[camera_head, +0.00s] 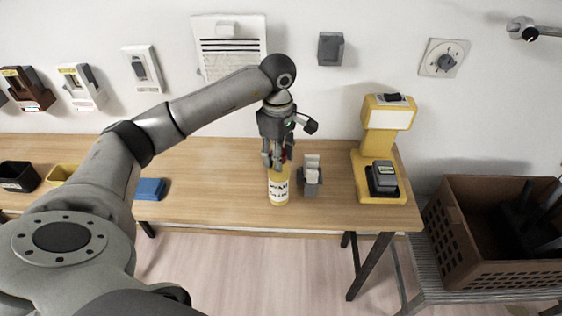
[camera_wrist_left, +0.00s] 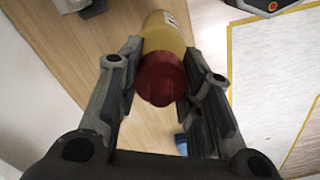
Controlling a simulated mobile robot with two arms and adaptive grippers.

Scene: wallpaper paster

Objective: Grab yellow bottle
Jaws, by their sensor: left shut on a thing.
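The yellow bottle (camera_head: 279,188) with a white label stands upright at the front edge of the wooden table, in the middle of the head view. My left gripper (camera_head: 278,163) points down over it and is shut on its upper part. In the left wrist view, the bottle's red cap (camera_wrist_left: 160,79) and part of its yellow body (camera_wrist_left: 163,35) show between the two fingers (camera_wrist_left: 160,90). The fingers hide part of the bottle's top in the head view. My right gripper is in neither view.
A small grey and white device (camera_head: 311,178) stands just right of the bottle. A yellow machine (camera_head: 377,150) stands at the table's right end. A blue block (camera_head: 151,189) lies to the left. A brown crate (camera_head: 470,262) is right of the table (camera_head: 225,183). Wall-mounted switches hang behind.

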